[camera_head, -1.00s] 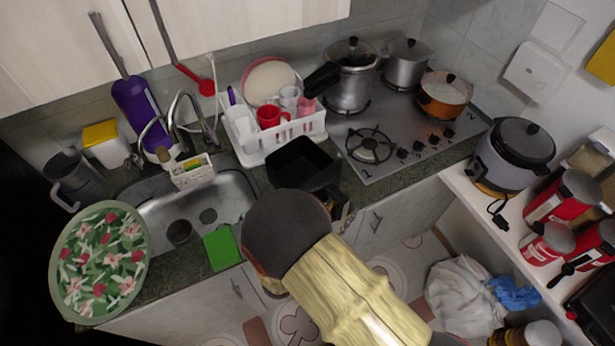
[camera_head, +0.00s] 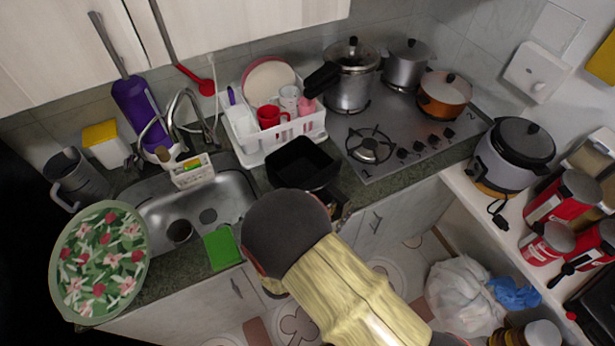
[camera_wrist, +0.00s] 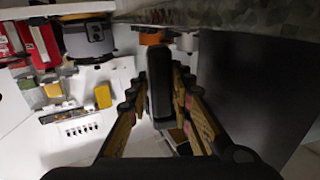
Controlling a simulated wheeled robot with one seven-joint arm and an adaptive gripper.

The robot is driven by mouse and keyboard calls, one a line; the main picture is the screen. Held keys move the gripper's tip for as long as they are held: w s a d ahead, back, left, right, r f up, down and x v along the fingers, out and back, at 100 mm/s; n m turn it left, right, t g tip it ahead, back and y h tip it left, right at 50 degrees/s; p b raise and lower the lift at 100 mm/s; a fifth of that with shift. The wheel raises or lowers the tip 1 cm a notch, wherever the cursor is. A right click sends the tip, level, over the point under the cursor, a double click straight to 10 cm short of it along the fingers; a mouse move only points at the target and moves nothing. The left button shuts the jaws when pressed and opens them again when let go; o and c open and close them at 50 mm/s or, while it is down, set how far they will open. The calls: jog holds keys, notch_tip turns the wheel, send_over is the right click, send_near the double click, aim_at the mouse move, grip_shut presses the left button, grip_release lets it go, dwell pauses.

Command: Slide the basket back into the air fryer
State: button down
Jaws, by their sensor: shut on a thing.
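The basket (camera_head: 290,177) is a black, open-topped box at the counter's front edge, right of the sink in the head view. It looks upright and empty. My gripper (camera_wrist: 159,78) is shut on a black bar that looks like the basket's handle (camera_wrist: 160,103), with one finger on each side. In the head view my arm hides most of the gripper, and only a part shows just below the basket's right side. I cannot make out the air fryer in either view.
A white dish rack (camera_head: 283,139) with cups stands close behind the basket. The stove (camera_head: 405,125) with several pots is to the right. The sink (camera_head: 225,196) and a green cloth (camera_head: 221,248) are to the left. A rice cooker (camera_head: 503,165) stands on the right shelf.

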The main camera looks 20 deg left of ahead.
aim_at(340, 204)
jog(key=shift+r, duration=0.15)
dwell(0.5)
jog(key=shift+r+p, duration=1.9)
jog(key=shift+r, duration=0.5)
jog(key=shift+f, duration=0.1)
